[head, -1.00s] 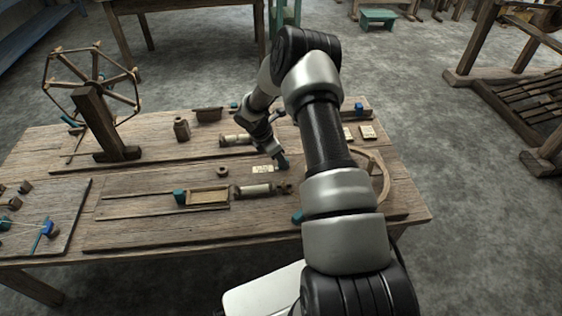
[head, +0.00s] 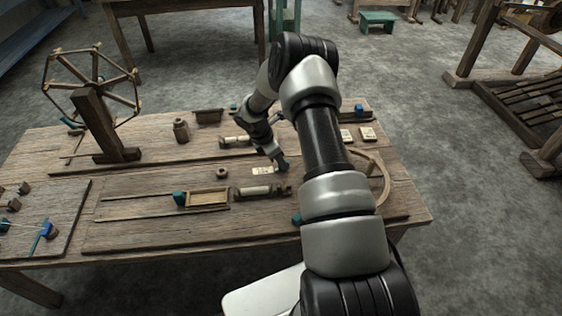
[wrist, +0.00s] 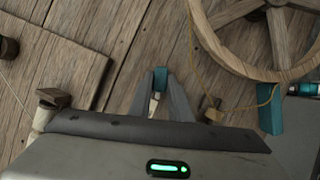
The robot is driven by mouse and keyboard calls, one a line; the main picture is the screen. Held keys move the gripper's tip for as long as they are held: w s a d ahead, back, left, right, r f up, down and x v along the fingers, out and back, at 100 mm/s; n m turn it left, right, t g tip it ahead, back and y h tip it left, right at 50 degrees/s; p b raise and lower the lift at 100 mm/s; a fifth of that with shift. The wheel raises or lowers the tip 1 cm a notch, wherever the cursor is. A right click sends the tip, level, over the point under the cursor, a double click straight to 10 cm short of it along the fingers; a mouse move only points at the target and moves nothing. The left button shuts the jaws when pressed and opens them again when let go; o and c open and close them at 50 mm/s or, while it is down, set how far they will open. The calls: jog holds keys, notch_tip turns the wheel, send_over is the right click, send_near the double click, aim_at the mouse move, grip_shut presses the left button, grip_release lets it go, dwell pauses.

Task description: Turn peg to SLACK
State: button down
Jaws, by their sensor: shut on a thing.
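My gripper (wrist: 160,98) is shut on a small teal piece (wrist: 160,78), which I take to be the peg; its top shows between the two grey fingertips in the wrist view. Its lower part is hidden, and I cannot tell which way it is turned. In the head view my gripper (head: 283,165) points down at the middle right of the bench, and the peg is hidden there. A pale label plate (head: 263,170) lies just left of my gripper; its lettering is too small to read.
A wooden wheel (wrist: 235,65) with a thin cord stands right of my gripper in the wrist view, with a teal block (wrist: 270,108) by it. A shuttle-like tray (head: 208,197) and a pale roller (head: 255,190) lie nearer on the bench (head: 150,240). A spoked reel (head: 95,85) stands left.

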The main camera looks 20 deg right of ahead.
jog(key=m+b, duration=0.1)
jog(key=m+g, duration=0.1)
jog(key=m, duration=0.1)
jog(key=shift+w+f+b, duration=0.15)
jog(key=shift+w+b, duration=0.05)
jog(key=shift+b, duration=0.15)
jog(key=shift+w+m+g+y+b, duration=0.15)
jog(key=shift+m+g+b, duration=0.3)
jog(key=shift+m, duration=0.6)
jog(key=shift+s+m+g+y+b, duration=0.1)
jog(key=shift+m+g+y+b, duration=0.25)
jog(key=shift+m, duration=0.7)
jog(key=c, duration=1.6)
grip_release()
jog(key=shift+c, duration=0.2)
jog(key=p+v, duration=0.3)
jog(key=v, duration=1.4)
jog(key=shift+w+r, duration=0.15)
jog(key=shift+r, duration=0.15)
